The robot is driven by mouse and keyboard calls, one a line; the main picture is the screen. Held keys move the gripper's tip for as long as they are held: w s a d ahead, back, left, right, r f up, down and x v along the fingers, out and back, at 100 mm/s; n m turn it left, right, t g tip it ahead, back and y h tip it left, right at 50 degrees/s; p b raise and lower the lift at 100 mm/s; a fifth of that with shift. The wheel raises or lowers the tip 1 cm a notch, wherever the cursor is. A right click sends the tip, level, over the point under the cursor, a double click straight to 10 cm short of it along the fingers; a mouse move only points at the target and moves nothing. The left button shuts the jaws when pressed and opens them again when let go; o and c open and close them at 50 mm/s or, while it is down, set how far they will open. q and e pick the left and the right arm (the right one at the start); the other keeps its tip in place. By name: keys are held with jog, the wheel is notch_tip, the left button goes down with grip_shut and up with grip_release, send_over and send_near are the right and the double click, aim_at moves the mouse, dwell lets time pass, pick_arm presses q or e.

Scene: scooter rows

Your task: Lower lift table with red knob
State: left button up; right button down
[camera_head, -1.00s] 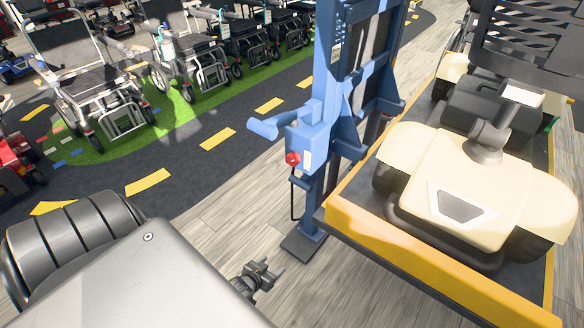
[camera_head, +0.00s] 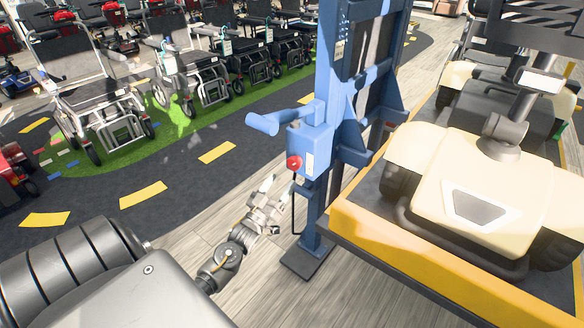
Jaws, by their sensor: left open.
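The red knob (camera_head: 294,162) sits on the side of a blue control box (camera_head: 312,150) on the lift's blue mast (camera_head: 345,70). A blue handle (camera_head: 264,124) juts left above it. The lift table (camera_head: 350,228), with a yellow edge, is raised above the floor and bears a cream scooter (camera_head: 480,190). My left gripper (camera_head: 277,187) is open and empty, just below and left of the knob, apart from it. My right gripper is not in view.
A black foot plate (camera_head: 304,262) of the lift stands on the wood floor. Rows of wheelchairs (camera_head: 100,100) stand on green turf at the back left. A dark path with yellow dashes (camera_head: 217,152) lies between, clear.

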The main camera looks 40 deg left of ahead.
aim_at(292, 166)
pick_arm(q)
jog(key=x, duration=0.7)
jog(key=shift+w, duration=0.25)
jog(key=shift+c, duration=0.3)
jog(key=c, duration=0.9)
